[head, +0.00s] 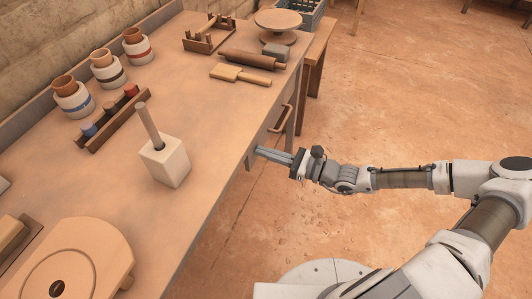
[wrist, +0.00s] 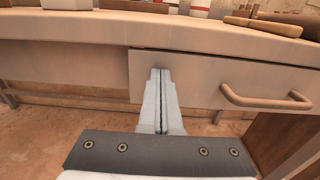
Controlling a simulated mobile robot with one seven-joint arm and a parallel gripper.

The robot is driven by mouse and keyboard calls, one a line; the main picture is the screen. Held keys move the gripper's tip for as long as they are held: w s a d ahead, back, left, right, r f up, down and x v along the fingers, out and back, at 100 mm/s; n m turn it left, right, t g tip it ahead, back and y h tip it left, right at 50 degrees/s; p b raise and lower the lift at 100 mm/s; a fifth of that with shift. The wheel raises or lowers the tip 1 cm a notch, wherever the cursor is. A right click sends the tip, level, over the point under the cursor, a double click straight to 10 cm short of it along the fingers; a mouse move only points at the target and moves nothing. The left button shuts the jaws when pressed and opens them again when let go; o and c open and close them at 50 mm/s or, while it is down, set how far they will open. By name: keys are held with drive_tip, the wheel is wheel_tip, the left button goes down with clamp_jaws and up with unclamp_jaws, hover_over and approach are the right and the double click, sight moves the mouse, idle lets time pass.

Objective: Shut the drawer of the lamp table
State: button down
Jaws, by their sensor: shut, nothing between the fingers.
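The drawer front (wrist: 215,78) is a plain wooden panel under the tabletop, with a bar handle (wrist: 265,98) toward its right. The handle also shows in the head view (head: 284,118) on the table's right side. I cannot tell exactly how far the drawer stands out; its left edge shows as a distinct step against the apron. My gripper (wrist: 160,72) is shut and empty, its fingertips at the left part of the drawer front, left of the handle. Whether they touch it I cannot tell. In the head view, my gripper (head: 258,151) points at the table's side. No lamp shows.
The tabletop (head: 215,125) holds a white block (head: 164,162) with a stick, several jars, a dark rack (head: 113,118), a rolling pin (head: 246,60) and a round stand (head: 278,22). A blue crate (head: 304,14) stands behind. The floor right of the table is clear.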

drive_tip(key=shift+p+x, duration=1.25)
drive_tip(key=shift+x, duration=0.95)
drive_tip(key=shift+r, duration=0.2)
